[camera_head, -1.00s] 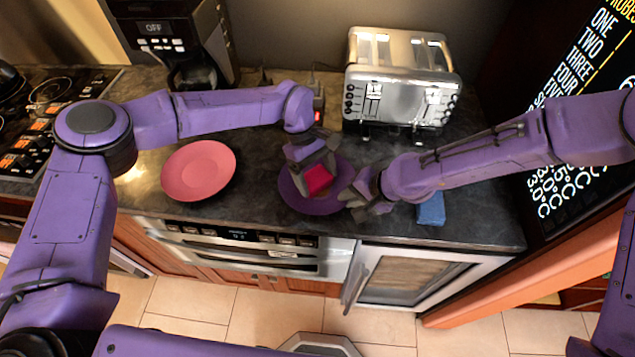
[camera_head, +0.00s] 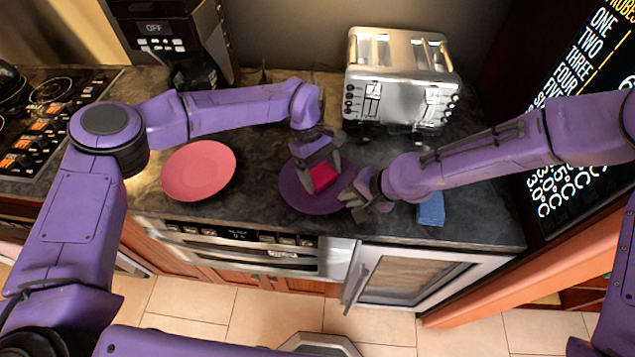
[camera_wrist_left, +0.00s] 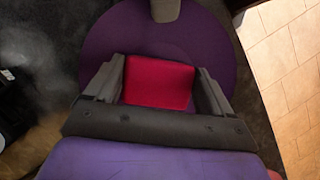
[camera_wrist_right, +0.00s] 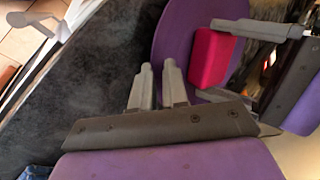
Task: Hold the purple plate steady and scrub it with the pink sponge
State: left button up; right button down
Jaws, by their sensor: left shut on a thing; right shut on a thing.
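The purple plate (camera_head: 297,196) lies on the dark counter in front of the toaster. It also shows in the left wrist view (camera_wrist_left: 110,45) and the right wrist view (camera_wrist_right: 182,35). My left gripper (camera_head: 320,175) is shut on the pink sponge (camera_head: 322,178) and holds it over the plate; whether the sponge touches the plate is hard to tell. The sponge sits between both fingers in the left wrist view (camera_wrist_left: 158,82). My right gripper (camera_head: 352,197) is at the plate's right edge, its fingers close together on the rim. The rim between the fingers is mostly hidden.
A pink plate (camera_head: 198,170) lies on the counter to the left. A blue sponge (camera_head: 431,209) lies right of my right gripper. A silver toaster (camera_head: 400,85) stands behind, a coffee maker (camera_head: 180,40) at back left. The counter's front edge is close to the purple plate.

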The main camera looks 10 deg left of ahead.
pick_arm(q)
jog(key=shift+s+a, duration=0.6)
jog(key=shift+w+d+f, duration=0.2)
jog(key=shift+w+d, duration=0.4)
pick_arm(e)
jog(key=shift+s, duration=0.1)
jog(key=shift+a, duration=0.1)
pick_arm(q)
jog(key=shift+r, duration=3.1)
jog(key=a, duration=0.9)
pick_arm(e)
jog(key=c, duration=1.1)
grip_release()
